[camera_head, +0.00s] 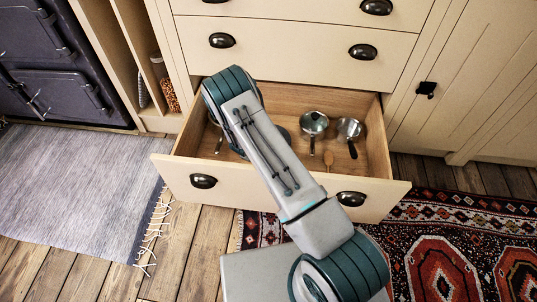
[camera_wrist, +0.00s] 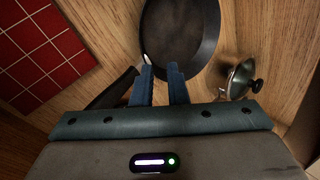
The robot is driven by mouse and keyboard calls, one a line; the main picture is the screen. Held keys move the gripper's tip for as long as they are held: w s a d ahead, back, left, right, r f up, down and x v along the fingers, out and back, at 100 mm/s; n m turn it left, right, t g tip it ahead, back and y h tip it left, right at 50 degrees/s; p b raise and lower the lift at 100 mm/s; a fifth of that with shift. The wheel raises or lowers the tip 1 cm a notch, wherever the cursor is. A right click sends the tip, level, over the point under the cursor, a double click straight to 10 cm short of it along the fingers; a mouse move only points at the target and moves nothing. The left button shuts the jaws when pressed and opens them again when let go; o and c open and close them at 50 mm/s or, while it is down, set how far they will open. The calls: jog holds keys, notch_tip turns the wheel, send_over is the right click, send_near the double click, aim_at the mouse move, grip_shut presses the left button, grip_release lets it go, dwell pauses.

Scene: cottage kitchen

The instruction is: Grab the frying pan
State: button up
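The frying pan (camera_wrist: 180,30) is dark and round and lies on the wooden drawer bottom at the top of the wrist view. A dark handle (camera_wrist: 112,90) slants down to the left from it, partly hidden by my gripper. My gripper (camera_wrist: 161,72) has its two blue fingers apart, with nothing visibly held between them. The fingertips overlap the pan's near edge in the picture, to the right of the handle; I cannot tell whether they touch it. In the head view my arm hides most of the pan, and only a dark sliver (camera_head: 284,133) shows beside the arm.
A metal pot or lid with a dark knob (camera_wrist: 240,80) is right of the pan. A red-tiled patch (camera_wrist: 40,55) shows at left.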

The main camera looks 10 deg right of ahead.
jog(key=shift+n, duration=0.9)
notch_tip(320, 180, down, 5)
jog(key=shift+f+b, duration=0.2)
jog(key=shift+b, duration=0.5)
jog(key=b+x, duration=0.2)
jog(key=x, duration=0.3)
jog(key=shift+w+d+f+b, duration=0.1)
jog(key=shift+f+b, duration=0.05)
jog(key=shift+b, duration=0.25)
grip_shut()
jog(key=shift+r, duration=0.2)
